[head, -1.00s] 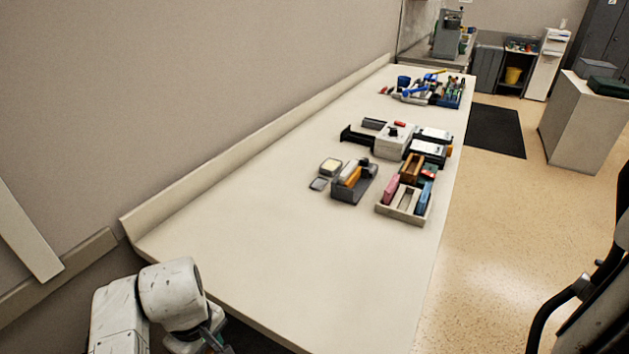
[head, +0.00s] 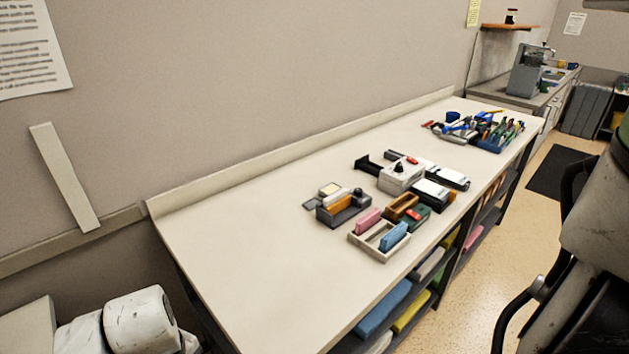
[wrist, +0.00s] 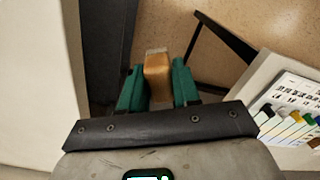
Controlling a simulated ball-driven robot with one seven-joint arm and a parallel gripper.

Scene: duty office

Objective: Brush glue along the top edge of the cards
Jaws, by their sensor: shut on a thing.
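My gripper (wrist: 158,82) shows in the wrist view, with its green fingers shut on a tan, wood-coloured piece with a pale grey end, seemingly the brush (wrist: 157,64). Most of its length is hidden or seen end-on. It is held over the floor beside pale furniture, touching nothing else that I can see. I cannot pick out the cards for certain. A grey holder (head: 345,210) with an orange piece and a small pale-topped dish (head: 329,189) sit on the bench.
The long pale bench (head: 230,250) is bare at its near left end. A cream tray (head: 374,250) holds pink and blue blocks. A white box (head: 400,177) and pens stand farther back. In the wrist view, coloured markers (wrist: 292,122) lie at the right.

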